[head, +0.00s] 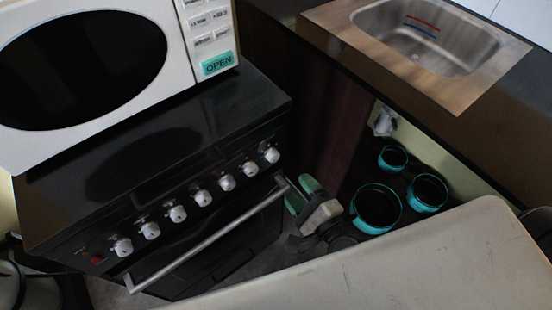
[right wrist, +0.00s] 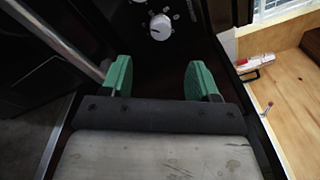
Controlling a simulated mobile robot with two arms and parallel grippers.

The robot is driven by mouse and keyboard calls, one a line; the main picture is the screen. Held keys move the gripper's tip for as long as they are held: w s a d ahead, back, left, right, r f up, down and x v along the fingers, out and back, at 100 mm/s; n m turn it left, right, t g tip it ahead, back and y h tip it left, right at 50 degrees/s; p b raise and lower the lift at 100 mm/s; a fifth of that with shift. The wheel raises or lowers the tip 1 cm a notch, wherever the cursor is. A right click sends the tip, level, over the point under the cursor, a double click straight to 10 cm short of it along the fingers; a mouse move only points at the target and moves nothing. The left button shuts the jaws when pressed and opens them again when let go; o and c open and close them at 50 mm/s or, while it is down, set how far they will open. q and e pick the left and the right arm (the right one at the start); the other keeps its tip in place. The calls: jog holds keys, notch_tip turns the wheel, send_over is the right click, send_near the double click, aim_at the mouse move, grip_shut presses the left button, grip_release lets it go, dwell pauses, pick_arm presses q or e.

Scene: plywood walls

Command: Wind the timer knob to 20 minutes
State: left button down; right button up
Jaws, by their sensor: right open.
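A black stove (head: 190,125) has a row of several white knobs on its front panel. The knob at the right end (head: 272,155) is nearest my right gripper (head: 302,192). In the right wrist view, a white knob (right wrist: 160,27) sits ahead of my right gripper (right wrist: 158,75), beyond the gap between its green fingers. The right gripper is open and empty, apart from the knob, near the right end of the oven handle. I cannot read the knob markings or tell which knob is the timer. My left gripper is not in view.
The silver oven handle (head: 205,235) runs below the knobs, close to my right gripper. A white microwave (head: 180,75) stands on the stove. Teal pots (head: 376,207) sit on a low shelf at the right. A sink (head: 425,40) is set in the counter at upper right.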

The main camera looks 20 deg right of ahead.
jog(key=p+x, duration=0.1)
jog(key=x, duration=0.9)
jog(key=shift+w+p, duration=0.1)
jog(key=shift+p, duration=0.2)
jog(key=shift+c, duration=0.3)
jog(key=c, duration=0.9)
jog(key=shift+o, duration=0.2)
dwell(0.5)
jog(key=o, duration=0.9)
jog(key=b, duration=0.2)
send_near(275, 159)
jog(key=shift+s+d, duration=0.15)
jog(key=shift+s, duration=0.55)
